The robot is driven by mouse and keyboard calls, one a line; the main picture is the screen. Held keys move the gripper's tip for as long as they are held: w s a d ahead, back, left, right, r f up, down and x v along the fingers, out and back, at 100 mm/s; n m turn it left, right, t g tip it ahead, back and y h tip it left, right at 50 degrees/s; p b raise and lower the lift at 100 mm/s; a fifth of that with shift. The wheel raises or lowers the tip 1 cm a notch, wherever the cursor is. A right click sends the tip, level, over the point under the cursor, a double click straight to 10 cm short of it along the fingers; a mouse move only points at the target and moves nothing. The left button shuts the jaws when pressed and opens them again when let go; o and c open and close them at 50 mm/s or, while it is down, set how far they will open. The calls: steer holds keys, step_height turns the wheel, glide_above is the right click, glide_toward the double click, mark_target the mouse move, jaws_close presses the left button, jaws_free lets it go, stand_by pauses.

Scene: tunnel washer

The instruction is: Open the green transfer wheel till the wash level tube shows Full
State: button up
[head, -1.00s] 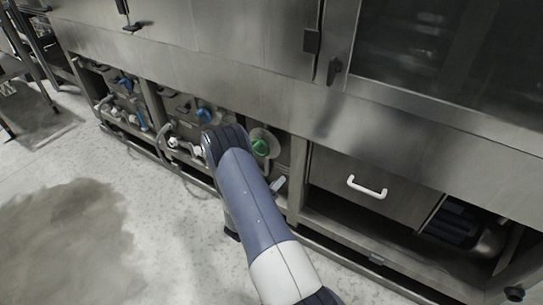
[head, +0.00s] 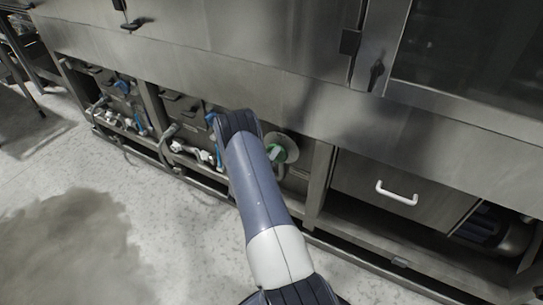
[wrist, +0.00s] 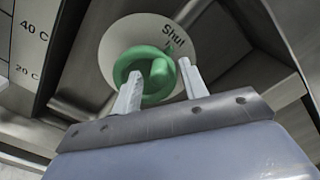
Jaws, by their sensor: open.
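The green transfer wheel (wrist: 137,62) sits on a round pale dial plate (wrist: 190,48) marked "Shut" in the wrist view. A raised green part stands across it, and a small green mark lies near the word. My gripper (wrist: 157,80) is open, its two pale fingers on either side of the wheel's lower part; whether they touch it I cannot tell. In the head view the green wheel (head: 281,154) shows partly, with a pale finger in front of it and my arm beside it. I cannot make out a wash level tube marked Full.
A scale with "40 C" and "20 C" (wrist: 31,40) is left of the wheel in the wrist view. Blue-handled valves and pipes (head: 130,105) lie left in the head view. A drawer with a white handle (head: 397,193) is right. Floor is open at lower left.

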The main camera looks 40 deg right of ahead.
mark_target(284, 159)
steer(key=shift+d, duration=0.1)
steer(key=shift+c, duration=0.3)
jaws_close()
steer(key=shift+f+m+b, duration=0.1)
steer(key=shift+m+b, duration=0.2)
steer(key=shift+b, duration=0.1)
steer(key=m+b, duration=0.3)
steer(key=s+f+m+b, duration=0.1)
steer(key=m+b, duration=0.2)
steer(key=b, duration=0.1)
steer(key=s+d+m+b, duration=0.1)
steer(key=m+b, duration=0.2)
steer(key=shift+f, duration=0.3)
steer(key=m+b, duration=0.1)
steer(key=b, duration=0.1)
steer(key=f+m+b, duration=0.1)
steer(key=m+b, duration=0.1)
steer(key=b, duration=0.1)
steer(key=m+b, duration=0.2)
steer(key=shift+s+d+f, duration=0.1)
steer(key=shift+s+f, duration=0.1)
steer(key=shift+s, duration=0.2)
steer(key=m+b, duration=0.4)
steer(key=b, duration=0.1)
steer(key=shift+f, duration=0.35)
